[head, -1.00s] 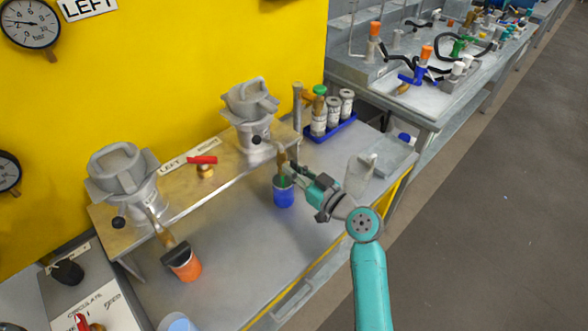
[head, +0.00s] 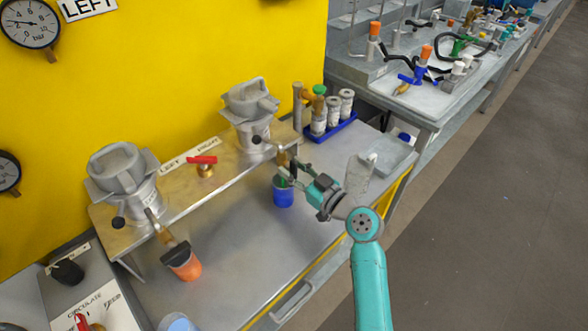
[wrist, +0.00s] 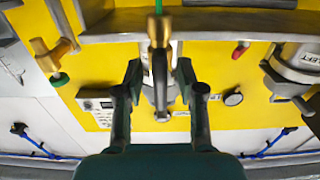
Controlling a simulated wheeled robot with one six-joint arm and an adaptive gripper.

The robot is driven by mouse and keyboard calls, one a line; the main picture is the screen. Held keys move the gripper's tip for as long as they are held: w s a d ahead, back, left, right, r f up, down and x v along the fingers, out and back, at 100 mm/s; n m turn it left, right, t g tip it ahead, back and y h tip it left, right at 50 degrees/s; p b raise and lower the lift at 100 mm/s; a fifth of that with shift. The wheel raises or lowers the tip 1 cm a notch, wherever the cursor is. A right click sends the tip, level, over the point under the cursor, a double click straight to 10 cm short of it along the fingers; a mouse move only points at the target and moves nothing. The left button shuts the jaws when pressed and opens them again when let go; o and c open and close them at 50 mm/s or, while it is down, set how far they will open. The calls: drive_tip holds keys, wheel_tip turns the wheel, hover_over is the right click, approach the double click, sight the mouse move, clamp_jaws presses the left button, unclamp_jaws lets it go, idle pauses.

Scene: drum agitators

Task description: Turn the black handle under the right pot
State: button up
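The right pot (head: 250,115) is a grey clamped vessel on the raised metal shelf, with a black knob (head: 257,139) on its front. A brass outlet (head: 282,156) hangs below it at the shelf edge. My gripper (head: 287,167) is at this outlet and partly hides it. In the wrist view, my gripper (wrist: 160,82) is open, with one finger on each side of the dark handle (wrist: 160,74) below the brass fitting (wrist: 159,30). Gaps show on both sides of the handle. Contact cannot be told in the head view.
A blue cup (head: 283,196) stands just below my gripper. The left pot (head: 123,180) has its own outlet above an orange cup (head: 185,265). A red-handled valve (head: 204,165) sits between the pots. A blue rack (head: 332,130) of jars is at the back right.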

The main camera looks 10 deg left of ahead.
drive_tip(key=v, duration=1.2)
idle(0.3)
